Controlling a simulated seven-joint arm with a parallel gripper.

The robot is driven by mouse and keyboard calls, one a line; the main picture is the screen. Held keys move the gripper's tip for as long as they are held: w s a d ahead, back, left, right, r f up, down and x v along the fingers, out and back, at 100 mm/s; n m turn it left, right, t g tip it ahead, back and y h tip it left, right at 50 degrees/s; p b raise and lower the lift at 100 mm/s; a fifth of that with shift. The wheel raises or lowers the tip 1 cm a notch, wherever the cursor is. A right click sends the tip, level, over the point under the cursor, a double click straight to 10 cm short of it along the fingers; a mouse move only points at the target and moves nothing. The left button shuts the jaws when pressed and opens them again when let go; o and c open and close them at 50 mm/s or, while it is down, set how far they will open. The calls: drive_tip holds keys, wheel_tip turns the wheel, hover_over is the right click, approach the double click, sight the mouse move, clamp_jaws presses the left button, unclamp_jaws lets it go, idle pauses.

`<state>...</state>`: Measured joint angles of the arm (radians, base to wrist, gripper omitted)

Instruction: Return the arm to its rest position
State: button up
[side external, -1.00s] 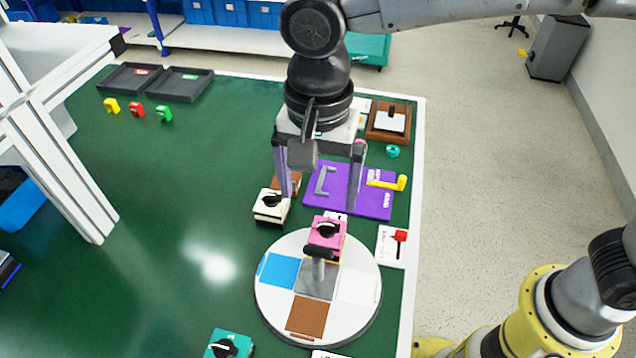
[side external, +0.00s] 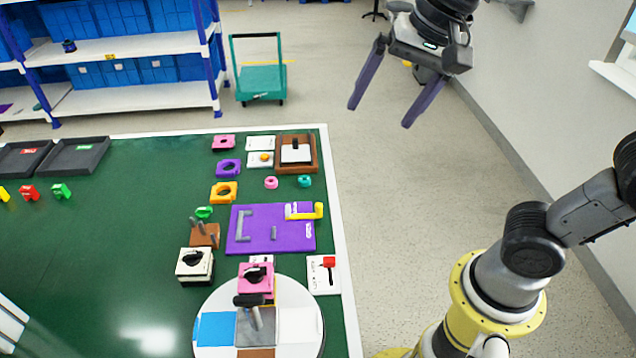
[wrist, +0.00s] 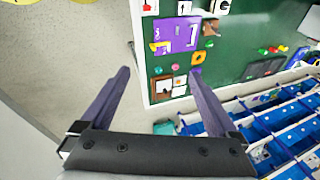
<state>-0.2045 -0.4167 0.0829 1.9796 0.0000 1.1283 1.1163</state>
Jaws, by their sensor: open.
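My gripper (side external: 408,112) is open and empty at the top right of the side external view. It hangs in the air past the table's right edge, apart from everything on the table. In the wrist view my gripper (wrist: 160,95) shows both purple fingers spread wide with nothing between them. A pink block with a black rotary knob (side external: 257,278) stands at the back edge of a round white turntable (side external: 305,306). A white block with a black knob (side external: 195,264) stands to its left.
A purple board (side external: 262,240) with handles lies on the green table (side external: 110,240). A white plate with a red switch (side external: 323,272) sits by the right edge. Dark trays (side external: 75,155) lie at the back left. A green cart (side external: 260,82) and shelves (side external: 120,50) stand beyond.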

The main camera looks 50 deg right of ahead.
drive_tip(key=s+d+f+n+t, duration=0.1)
drive_tip(key=s+d+f+n, duration=0.4)
drive_tip(key=s+f+n, duration=0.3)
drive_tip(key=shift+s+d+f+n+h, duration=0.15)
drive_tip(key=shift+s+n+h, duration=0.4)
drive_tip(key=shift+n, duration=0.65)
